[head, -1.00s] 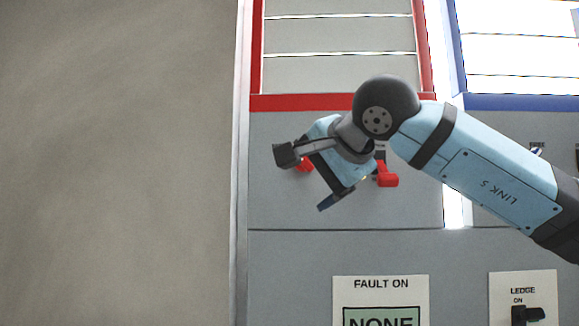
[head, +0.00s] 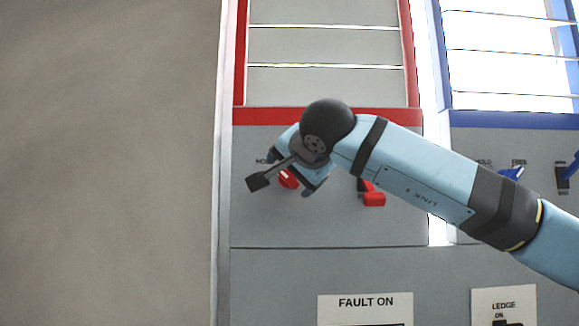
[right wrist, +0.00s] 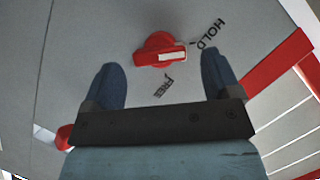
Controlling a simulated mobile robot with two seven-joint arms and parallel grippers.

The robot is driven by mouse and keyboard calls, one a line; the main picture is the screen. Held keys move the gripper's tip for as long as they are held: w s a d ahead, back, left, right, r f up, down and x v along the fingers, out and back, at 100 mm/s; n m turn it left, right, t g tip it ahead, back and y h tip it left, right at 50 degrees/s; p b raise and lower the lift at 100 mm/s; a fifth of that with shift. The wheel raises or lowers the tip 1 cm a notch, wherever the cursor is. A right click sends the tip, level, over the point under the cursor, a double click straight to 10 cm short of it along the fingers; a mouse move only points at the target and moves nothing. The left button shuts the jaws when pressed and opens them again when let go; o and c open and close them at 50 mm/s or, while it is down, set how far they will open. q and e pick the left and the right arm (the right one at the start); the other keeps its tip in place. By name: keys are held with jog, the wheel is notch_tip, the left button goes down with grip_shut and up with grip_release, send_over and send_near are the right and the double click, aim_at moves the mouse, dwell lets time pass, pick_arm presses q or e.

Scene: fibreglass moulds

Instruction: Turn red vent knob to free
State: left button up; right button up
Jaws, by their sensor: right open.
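The red vent knob (right wrist: 158,47) is on the grey panel, with a white pointer bar that points right in the right wrist view, toward the HOLD side. The HOLD label (right wrist: 211,34) is to its upper right and the FREE label (right wrist: 163,87) below it. In the head view the knob (head: 289,178) is partly hidden by my right gripper (head: 283,187). That gripper is open; its two blue fingers (right wrist: 160,60) point at the panel on either side of the knob, with gaps on both sides. Whether the tips reach the knob's depth is unclear. My left gripper is not in view.
A second red control (head: 373,196) sits to the right on the same panel, under my right arm. Blue controls (head: 511,173) are on the neighbouring panel. Bare wall is at left.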

aim_at(288, 178)
jog(key=shift+x, duration=0.9)
jog(key=shift+w+a+f, duration=0.1)
jog(key=shift+w, duration=0.15)
